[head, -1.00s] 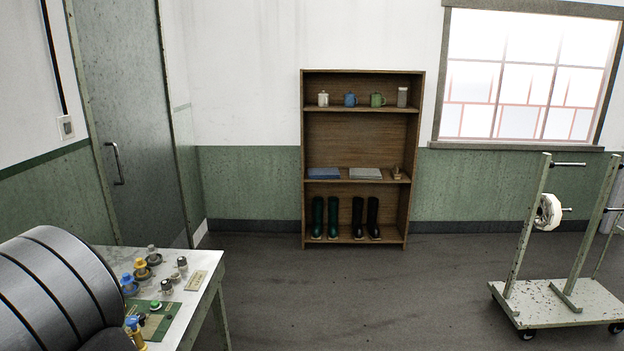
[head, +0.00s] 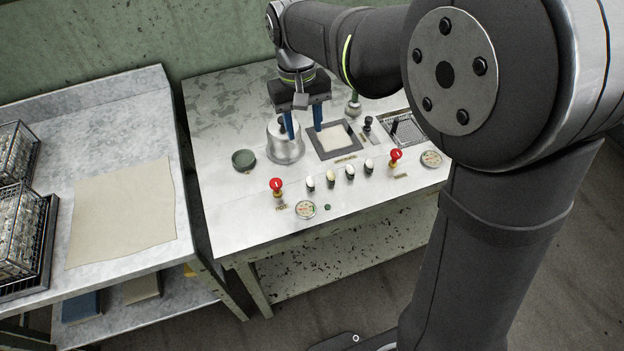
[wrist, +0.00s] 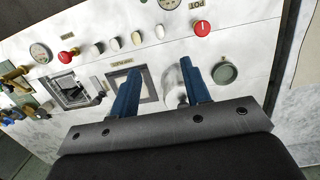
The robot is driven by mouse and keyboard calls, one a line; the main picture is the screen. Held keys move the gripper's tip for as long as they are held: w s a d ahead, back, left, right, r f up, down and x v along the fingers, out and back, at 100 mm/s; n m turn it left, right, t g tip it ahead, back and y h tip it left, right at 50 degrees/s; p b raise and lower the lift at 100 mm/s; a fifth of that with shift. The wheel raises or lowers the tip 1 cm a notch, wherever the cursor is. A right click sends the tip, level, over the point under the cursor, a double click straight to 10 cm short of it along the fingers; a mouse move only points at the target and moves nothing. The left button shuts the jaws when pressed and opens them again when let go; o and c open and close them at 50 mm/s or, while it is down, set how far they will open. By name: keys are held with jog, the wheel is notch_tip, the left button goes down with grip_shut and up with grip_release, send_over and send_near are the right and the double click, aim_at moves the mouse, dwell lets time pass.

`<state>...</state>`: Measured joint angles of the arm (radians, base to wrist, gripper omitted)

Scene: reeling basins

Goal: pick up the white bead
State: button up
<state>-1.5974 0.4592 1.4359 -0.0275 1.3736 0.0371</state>
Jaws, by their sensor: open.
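My gripper (head: 305,133) is open, its two blue fingers pointing down over the white bench panel. In the wrist view the gripper (wrist: 160,68) has nothing between its fingertips. One finger overlaps a metal pot (head: 285,148) and the other a dark-framed pale pad (head: 335,139); whether they touch is unclear. I cannot surely make out a white bead. Several small pale oval pieces stand in a row on the front of the panel; the leftmost pale piece (head: 310,183) looks whitish and also shows in the wrist view (wrist: 160,31). They may be knobs.
A left red knob (head: 276,185) and a right red knob (head: 395,156) flank the row. A green round dish (head: 243,159) lies left of the pot. A marble side table (head: 110,110) holds wire baskets and a beige cloth. Panel space left of the dish is clear.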

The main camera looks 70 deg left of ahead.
jog(key=s+d+t+y, duration=0.1)
jog(key=s+t, duration=0.1)
jog(key=s, duration=0.2)
send_over(310, 180)
jog(key=s, duration=0.2)
jog(key=s+x, duration=0.2)
jog(key=x, duration=0.9)
jog(key=shift+a+x, duration=0.15)
jog(key=shift+x, duration=1.25)
jog(key=shift+a+x, duration=0.2)
jog(key=shift+x, duration=1.2)
jog(key=shift+w, duration=0.1)
grip_shut()
